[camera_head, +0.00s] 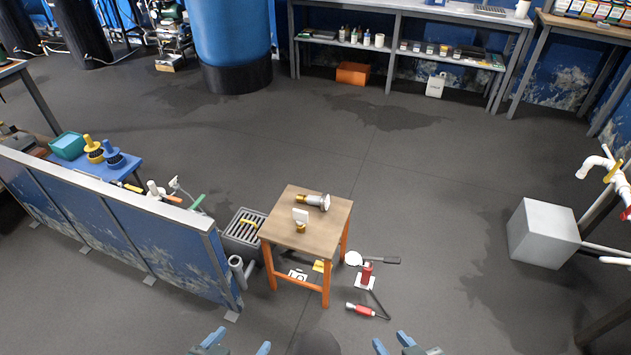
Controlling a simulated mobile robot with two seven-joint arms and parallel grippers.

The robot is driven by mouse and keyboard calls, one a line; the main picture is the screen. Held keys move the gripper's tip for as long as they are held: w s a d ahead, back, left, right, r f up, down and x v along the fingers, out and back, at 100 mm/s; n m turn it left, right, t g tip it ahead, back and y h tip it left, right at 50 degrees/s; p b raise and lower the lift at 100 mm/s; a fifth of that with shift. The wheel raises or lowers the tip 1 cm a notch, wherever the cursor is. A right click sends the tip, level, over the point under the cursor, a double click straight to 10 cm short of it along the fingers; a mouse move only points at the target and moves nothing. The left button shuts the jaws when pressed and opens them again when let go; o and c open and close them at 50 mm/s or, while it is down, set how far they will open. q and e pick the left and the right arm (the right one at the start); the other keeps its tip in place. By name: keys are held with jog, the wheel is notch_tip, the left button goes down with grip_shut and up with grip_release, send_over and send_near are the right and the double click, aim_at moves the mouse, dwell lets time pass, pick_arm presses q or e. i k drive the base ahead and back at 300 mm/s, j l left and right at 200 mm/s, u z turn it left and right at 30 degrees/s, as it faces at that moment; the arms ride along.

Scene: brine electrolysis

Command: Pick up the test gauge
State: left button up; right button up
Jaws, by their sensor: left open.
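A small wooden stool (275,225) with orange legs stands in the middle, ahead of my grippers. On its top lies a brass and silver fitting (313,201) with a pale round end at the right. Nearer the front of the top is a smaller brass piece (300,228) with a white plate-like part. One of these may be the test gauge; I cannot tell which at this size. My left gripper (240,343) is open and empty at the bottom edge. My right gripper (391,342) also looks open and empty there. Both are apart from the stool.
A low blue partition (140,235) and a grey grated box (243,232) stand left of the stool. A red-handled tool (362,310) and other tools lie on the floor to its right. A grey box (543,233) and white pipes are at the right. The floor behind the stool is mostly clear.

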aim_at(323, 201)
jog(key=i+l+z, duration=0.35)
jog(key=l, duration=0.2)
jog(key=i+l+z, duration=0.35)
jog(key=l, duration=0.15)
jog(key=i+l+z, duration=0.3)
jog(key=i+l+u, duration=0.1)
jog(key=i, duration=0.4)
jog(key=i+l+u, duration=0.1)
jog(key=i+l, duration=0.15)
jog(key=i, duration=0.3)
jog(key=i+l+u, duration=0.1)
jog(key=i+l, duration=0.15)
jog(key=i, duration=0.25)
jog(key=i+j+u, duration=0.1)
jog(key=i+u, duration=0.7)
jog(key=i+l+u, duration=0.15)
jog(key=i+u, duration=1.1)
jog(key=i+l+u, duration=0.2)
jog(key=i+u, duration=0.2)
jog(key=i+j+u, duration=0.15)
jog(key=u, duration=0.25)
jog(key=i+j+u, duration=0.1)
jog(key=u, duration=0.3)
jog(key=i+u, duration=0.5)
jog(key=u, duration=0.3)
